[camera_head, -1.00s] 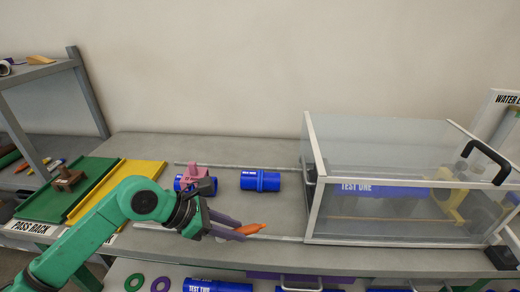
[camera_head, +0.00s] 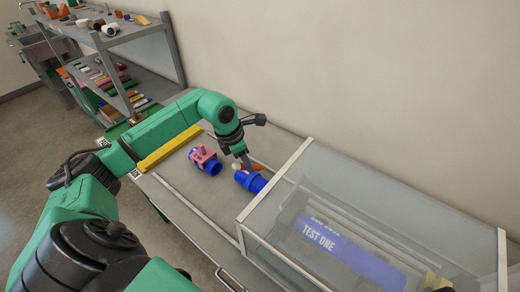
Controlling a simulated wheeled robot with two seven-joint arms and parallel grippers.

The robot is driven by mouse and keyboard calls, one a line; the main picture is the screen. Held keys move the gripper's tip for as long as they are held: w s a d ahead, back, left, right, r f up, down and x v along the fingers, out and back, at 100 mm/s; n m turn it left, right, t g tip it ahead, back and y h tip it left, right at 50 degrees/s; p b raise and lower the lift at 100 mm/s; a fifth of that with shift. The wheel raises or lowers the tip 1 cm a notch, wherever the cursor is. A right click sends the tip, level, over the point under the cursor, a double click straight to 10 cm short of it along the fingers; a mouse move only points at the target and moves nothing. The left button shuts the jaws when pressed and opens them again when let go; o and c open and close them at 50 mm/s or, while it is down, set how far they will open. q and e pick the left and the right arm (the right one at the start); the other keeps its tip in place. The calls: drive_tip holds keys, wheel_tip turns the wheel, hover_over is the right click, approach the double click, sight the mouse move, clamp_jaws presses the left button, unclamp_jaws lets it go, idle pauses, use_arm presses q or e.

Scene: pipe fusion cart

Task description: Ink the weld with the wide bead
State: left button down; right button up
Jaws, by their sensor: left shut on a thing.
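A short blue pipe piece (camera_head: 250,182) lies on the bench just left of the clear box. My left gripper (camera_head: 246,161) is shut on an orange marker (camera_head: 257,167) and is right at this pipe piece, over its far side. I cannot tell whether the marker touches the pipe. A second blue pipe piece (camera_head: 214,168) lies to the left with a pink clamp (camera_head: 204,154) on it. The weld beads are too small or hidden to compare their widths. My right gripper is out of view.
The clear-walled box (camera_head: 390,205) with a large blue pipe marked TEST ONE (camera_head: 345,253) inside fills the right side. A yellow rail (camera_head: 168,148) lies left of the pipes. Loaded shelves (camera_head: 120,60) stand at the back left. The bench (camera_head: 187,194) in front of the pipes is clear.

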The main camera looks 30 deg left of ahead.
use_arm(q)
drive_tip(key=shift+s+a, duration=0.6)
drive_tip(key=shift+a, duration=0.1)
drive_tip(key=shift+w+f+b, duration=0.1)
drive_tip(key=shift+f+b, duration=0.2)
drive_tip(key=shift+b, duration=0.15)
drive_tip(key=shift+w+d+f+b, duration=0.25)
drive_tip(key=shift+d+f+b, duration=0.25)
drive_tip(key=shift+f+b, duration=0.3)
wheel_tip(320, 180, down, 4)
drive_tip(key=b, duration=0.4)
drive_tip(key=shift+a+f, duration=0.1)
drive_tip(key=shift+f, duration=0.15)
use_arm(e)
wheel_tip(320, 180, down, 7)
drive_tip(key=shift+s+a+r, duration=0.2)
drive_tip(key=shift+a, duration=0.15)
use_arm(q)
drive_tip(key=shift+s, duration=0.1)
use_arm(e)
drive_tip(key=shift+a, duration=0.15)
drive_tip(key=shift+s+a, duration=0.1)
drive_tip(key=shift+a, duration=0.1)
